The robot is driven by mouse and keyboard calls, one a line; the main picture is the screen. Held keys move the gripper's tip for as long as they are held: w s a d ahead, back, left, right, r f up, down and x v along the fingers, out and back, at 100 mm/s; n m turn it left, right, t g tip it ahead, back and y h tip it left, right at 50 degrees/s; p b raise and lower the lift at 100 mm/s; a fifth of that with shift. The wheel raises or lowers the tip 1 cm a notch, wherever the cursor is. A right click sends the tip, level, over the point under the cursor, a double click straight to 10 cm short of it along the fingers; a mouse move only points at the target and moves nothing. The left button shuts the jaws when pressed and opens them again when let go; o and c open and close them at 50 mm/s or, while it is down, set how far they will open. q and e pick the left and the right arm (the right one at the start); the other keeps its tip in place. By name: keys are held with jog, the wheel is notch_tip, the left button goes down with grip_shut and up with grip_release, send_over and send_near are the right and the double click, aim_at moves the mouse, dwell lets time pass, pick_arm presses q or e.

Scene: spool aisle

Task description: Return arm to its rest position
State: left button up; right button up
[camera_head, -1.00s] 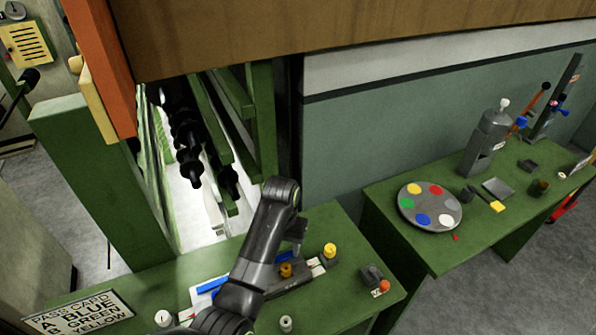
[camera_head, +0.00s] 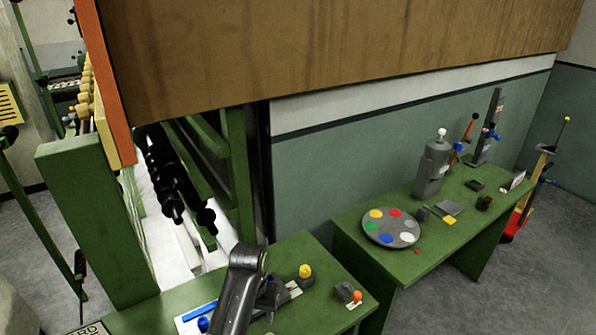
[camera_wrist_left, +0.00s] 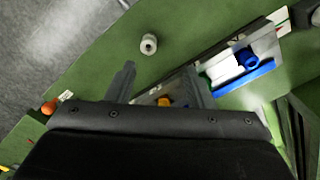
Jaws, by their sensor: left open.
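My left arm comes up from the bottom edge of the head view, with its bend over the near green bench (camera_head: 290,258). My left gripper (camera_wrist_left: 161,84) shows best in the left wrist view, its two grey fingers apart with nothing held between them. Beyond the fingers are the green bench top, a white round piece (camera_wrist_left: 149,44) and a blue knob (camera_wrist_left: 247,58) on a pale plate. In the head view the arm hides part of the bench. My right gripper is not in view.
A yellow knob (camera_head: 305,271) and an orange knob (camera_head: 357,296) stand on the near bench. The right bench carries a round palette (camera_head: 391,228) with coloured spots and a grey bottle-shaped device (camera_head: 433,165). A green post (camera_head: 97,215) stands at left. Grey floor lies between and beyond.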

pick_arm(q)
jog(key=s+a+f+n+t, duration=0.1)
jog(key=s+a+f, duration=0.2)
jog(key=s+a, duration=0.45)
jog(key=s+a+f+n+t, duration=0.1)
jog(key=s+a+f, duration=0.1)
jog(key=s+a, duration=0.5)
jog(key=s+a+r+t+y, duration=0.1)
jog(key=s+a+r, duration=0.2)
jog(key=s, duration=0.5)
jog(key=s+a+r+t+y, duration=0.1)
jog(key=s+a+r, duration=0.2)
jog(key=s, duration=0.6)
notch_tip(320, 180, down, 34)
jog(key=a+g+b, duration=0.2)
jog(key=b, duration=0.6)
jog(key=s+d+f+b, duration=0.1)
jog(key=s+f+b, duration=0.2)
jog(key=s+f, duration=0.4)
jog(key=s+d+f+h+b, duration=0.1)
jog(key=s+f+b, duration=0.2)
jog(key=s+f, duration=0.4)
notch_tip(320, 180, down, 6)
jog(key=shift+s+f+g, duration=0.25)
jog(key=shift+s+g, duration=0.05)
jog(key=shift+g, duration=0.1)
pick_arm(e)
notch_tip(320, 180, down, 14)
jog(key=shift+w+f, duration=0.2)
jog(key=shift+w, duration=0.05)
